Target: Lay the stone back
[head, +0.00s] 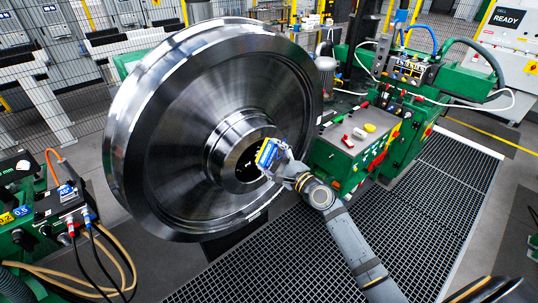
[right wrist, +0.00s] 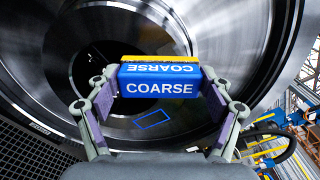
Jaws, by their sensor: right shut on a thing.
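The stone is a blue block marked COARSE with a yellow edge. In the right wrist view the stone (right wrist: 160,84) sits between both fingers of my right gripper (right wrist: 160,95), which is shut on it. In the head view the stone (head: 267,153) shows in front of the wheel's hub, held by the right gripper (head: 275,160). The big steel rail wheel (head: 180,120) stands upright behind it. A blue rectangle outline (right wrist: 151,120) shows beyond the stone in the right wrist view; I cannot tell what surface bears it. My left gripper is not in view.
A green machine cabinet (head: 345,150) at the right has a grey top with small red, white and yellow items. Another green unit (head: 60,225) with cables stands at the left. Dark floor grating (head: 430,220) lies in front. A mesh fence runs behind.

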